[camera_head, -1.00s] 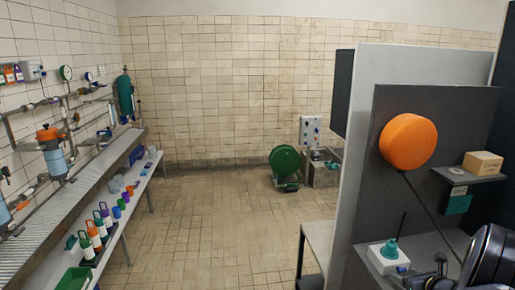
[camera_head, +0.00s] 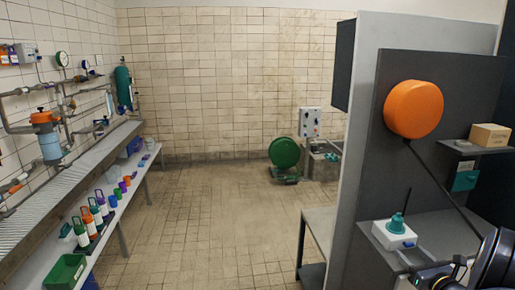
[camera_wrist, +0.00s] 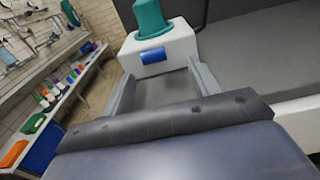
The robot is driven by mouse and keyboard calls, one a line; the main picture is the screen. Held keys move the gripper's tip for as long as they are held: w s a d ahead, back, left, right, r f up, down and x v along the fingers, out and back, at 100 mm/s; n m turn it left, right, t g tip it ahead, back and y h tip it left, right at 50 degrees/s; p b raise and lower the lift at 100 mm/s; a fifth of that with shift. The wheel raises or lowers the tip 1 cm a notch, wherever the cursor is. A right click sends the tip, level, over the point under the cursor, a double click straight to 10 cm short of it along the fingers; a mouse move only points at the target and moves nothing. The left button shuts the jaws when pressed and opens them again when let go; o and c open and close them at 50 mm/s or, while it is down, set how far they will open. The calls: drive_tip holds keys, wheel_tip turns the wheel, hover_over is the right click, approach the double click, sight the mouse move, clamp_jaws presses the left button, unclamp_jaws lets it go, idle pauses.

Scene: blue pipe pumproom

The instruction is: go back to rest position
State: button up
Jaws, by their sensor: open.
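My gripper (camera_wrist: 160,92) shows in the wrist view with its two grey fingers apart and nothing between them. Just beyond the fingertips is a white box (camera_wrist: 178,45) with a blue label or button on its front and a teal knob (camera_wrist: 152,18) on top. In the head view the white box (camera_head: 392,236) with its teal knob (camera_head: 397,222) stands on the grey bench at the lower right. My arm and gripper (camera_head: 445,276) are at the bottom right corner, near the box; the fingertips are hard to make out there.
A grey partition with an orange disc (camera_head: 413,109) and a dark rod rises behind the bench. A small shelf holds a cardboard box (camera_head: 489,135). A long bench with bottles and a green crate (camera_head: 66,271) runs along the left wall. The middle floor (camera_head: 200,220) is clear.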

drive_tip(key=shift+f+t, duration=0.3)
drive_tip(key=shift+f, duration=0.05)
drive_tip(key=shift+s+d+r, duration=0.1)
drive_tip(key=shift+s+r, duration=0.05)
drive_tip(key=shift+s, duration=0.5)
drive_tip(key=shift+s+r, duration=0.15)
drive_tip(key=shift+s, duration=0.45)
